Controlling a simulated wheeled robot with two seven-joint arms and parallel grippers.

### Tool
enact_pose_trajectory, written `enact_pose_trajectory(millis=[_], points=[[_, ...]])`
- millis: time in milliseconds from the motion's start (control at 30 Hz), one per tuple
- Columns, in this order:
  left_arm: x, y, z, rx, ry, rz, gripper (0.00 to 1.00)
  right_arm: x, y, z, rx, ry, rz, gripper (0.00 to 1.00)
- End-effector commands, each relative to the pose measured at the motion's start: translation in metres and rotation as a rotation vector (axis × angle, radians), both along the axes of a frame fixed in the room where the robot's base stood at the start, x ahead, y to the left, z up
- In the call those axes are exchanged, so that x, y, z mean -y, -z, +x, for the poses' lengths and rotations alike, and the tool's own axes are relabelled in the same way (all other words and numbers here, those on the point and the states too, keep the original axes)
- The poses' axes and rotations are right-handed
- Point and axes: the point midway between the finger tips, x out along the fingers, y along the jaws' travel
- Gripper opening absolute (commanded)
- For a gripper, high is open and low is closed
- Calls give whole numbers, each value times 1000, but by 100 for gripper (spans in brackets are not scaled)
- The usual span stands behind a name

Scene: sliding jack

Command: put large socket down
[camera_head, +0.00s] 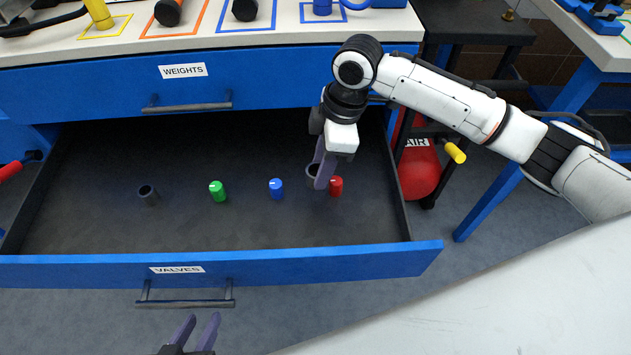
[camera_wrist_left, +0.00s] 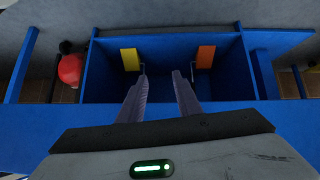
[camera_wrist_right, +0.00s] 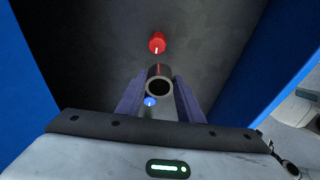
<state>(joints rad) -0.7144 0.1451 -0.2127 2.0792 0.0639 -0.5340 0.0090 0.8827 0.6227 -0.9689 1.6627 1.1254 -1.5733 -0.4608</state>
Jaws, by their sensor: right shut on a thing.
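The large socket (camera_head: 312,172) is a dark grey hollow cylinder, low over the open drawer (camera_head: 100,263) near its right side. It also shows in the right wrist view (camera_wrist_right: 159,74), upright with its open end toward the camera. My right gripper (camera_wrist_right: 160,85) is shut on it, with one finger on each side. In the head view this gripper (camera_head: 319,170) reaches down into the drawer. I cannot tell whether the socket touches the drawer floor. My left gripper (camera_head: 196,325) is open and empty in front of the drawer, at the bottom of the view.
The drawer's front floor is clear. Above is the shut weights drawer (camera_head: 270,82).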

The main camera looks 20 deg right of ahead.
Motion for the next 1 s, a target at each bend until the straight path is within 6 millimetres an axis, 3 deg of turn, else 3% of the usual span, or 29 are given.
enact_pose_trajectory(millis=[400, 800, 833, 933, 1000], points=[[2, 7, 1, 12, -9, -18, 31, -1, 57, 0, -1, 0, 1, 7], [3, 5, -2, 7, -10, -22, 31, -1, 61, 0, 2, -1, 2, 7], [3, 5, -2, 7, -9, -21, 31, -1, 61, 0, 2, -1, 2, 37], [3, 6, -2, 7, -9, -21, 31, -1, 61, 0, 2, -1, 2, 52], [3, 6, -2, 8, -10, -20, 31, -1, 61, 0, 2, -1, 2, 52]])
